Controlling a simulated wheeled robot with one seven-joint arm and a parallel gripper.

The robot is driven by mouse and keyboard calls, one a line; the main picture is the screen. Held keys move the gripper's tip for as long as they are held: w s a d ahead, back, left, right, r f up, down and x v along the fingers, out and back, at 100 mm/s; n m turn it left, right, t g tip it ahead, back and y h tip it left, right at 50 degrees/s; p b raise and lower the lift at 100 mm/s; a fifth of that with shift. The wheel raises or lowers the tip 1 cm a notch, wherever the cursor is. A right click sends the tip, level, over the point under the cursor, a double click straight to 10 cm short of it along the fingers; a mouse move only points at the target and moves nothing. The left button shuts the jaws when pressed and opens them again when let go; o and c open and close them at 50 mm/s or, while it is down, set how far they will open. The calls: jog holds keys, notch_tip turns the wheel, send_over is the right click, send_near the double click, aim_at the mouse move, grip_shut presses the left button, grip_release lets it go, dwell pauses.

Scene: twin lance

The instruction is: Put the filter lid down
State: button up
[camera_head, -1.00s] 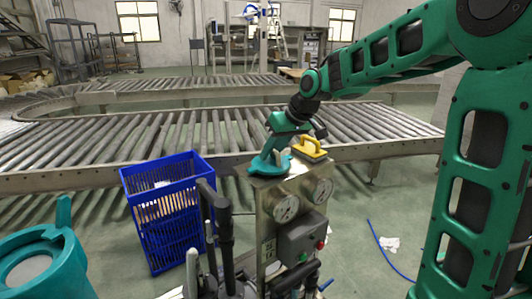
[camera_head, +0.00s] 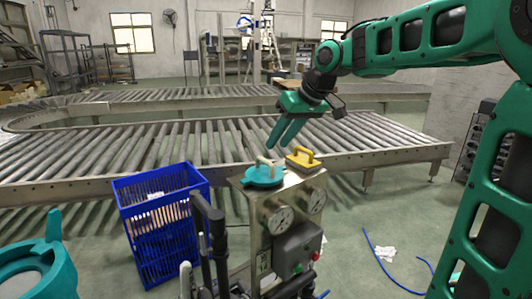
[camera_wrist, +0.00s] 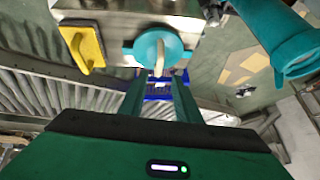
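The filter lid, a teal disc with a pale upright handle (camera_head: 264,176), lies on the top of the metal gauge cabinet (camera_head: 262,212). It also shows in the wrist view (camera_wrist: 172,47), beyond my fingertips. My gripper (camera_head: 278,143) is above and to the right of the lid, its two green fingers apart and pointing down left. The teal filter housing (camera_head: 38,270) stands at the lower left, and a teal cylinder shows in the wrist view (camera_wrist: 290,48).
A yellow handled block (camera_head: 303,160) sits on the cabinet top beside the lid. A blue crate (camera_head: 160,225) stands left of the cabinet. A roller conveyor (camera_head: 110,150) runs behind. Dark pipes (camera_head: 212,240) rise in front. A blue hose (camera_head: 385,270) lies on the floor.

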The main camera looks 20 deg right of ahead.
jog(key=s+d+f+m+g+h, duration=0.1)
jog(key=s+d+f+m+g, duration=0.1)
jog(key=s+f, duration=0.4)
jog(key=s+d+f+m+g+h, duration=0.1)
jog(key=s+d+f+m, duration=0.3)
jog(key=s, duration=1.3)
jog(key=s+d+f+m+g+h, duration=0.1)
jog(key=s+d+f+m+g, duration=0.1)
jog(key=s+d+f, duration=0.6)
jog(key=s+m, duration=0.1)
jog(key=s, duration=0.3)
jog(key=shift+m+g, duration=0.3)
